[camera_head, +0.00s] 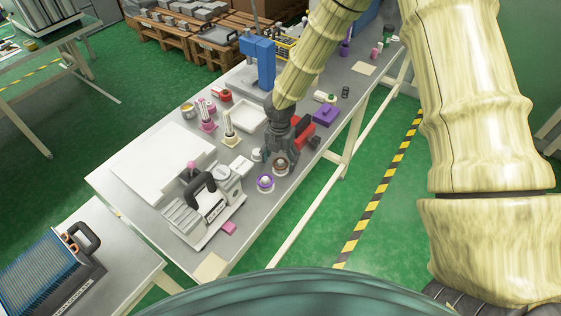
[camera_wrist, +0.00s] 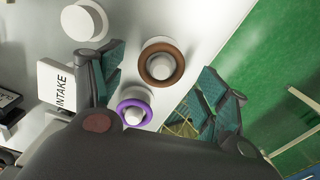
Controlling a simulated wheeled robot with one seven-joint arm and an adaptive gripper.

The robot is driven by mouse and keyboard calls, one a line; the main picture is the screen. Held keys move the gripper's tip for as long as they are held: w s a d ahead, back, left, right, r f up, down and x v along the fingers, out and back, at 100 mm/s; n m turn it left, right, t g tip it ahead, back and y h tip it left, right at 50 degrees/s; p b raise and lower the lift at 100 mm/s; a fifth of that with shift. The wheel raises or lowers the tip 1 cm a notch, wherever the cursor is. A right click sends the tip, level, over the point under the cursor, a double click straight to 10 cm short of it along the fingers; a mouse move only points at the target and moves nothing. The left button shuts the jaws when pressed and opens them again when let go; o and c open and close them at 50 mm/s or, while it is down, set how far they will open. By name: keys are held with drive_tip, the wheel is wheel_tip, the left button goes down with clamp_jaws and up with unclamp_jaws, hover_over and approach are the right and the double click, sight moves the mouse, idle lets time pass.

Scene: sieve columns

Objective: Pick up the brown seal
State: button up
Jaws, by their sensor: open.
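The brown seal (camera_wrist: 160,47) is a brown ring on a round white piece, lying on the table in the wrist view between my fingers and ahead of the wrist. In the head view the brown seal (camera_head: 280,161) sits just in front of my gripper (camera_head: 277,150). In the wrist view my gripper (camera_wrist: 162,62) is open, with one dark-green padded finger to each side and nothing held. Its height above the seal is hard to judge.
A purple ring (camera_wrist: 123,105) on a white piece lies close to the brown seal. An INTAKE label card (camera_wrist: 62,88) and a round white piece (camera_wrist: 84,20) lie at left. Red blocks (camera_head: 303,134) stand right of my gripper. The table edge is near on the right.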

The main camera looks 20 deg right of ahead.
drive_tip(key=shift+f, duration=0.35)
drive_tip(key=c, duration=0.8)
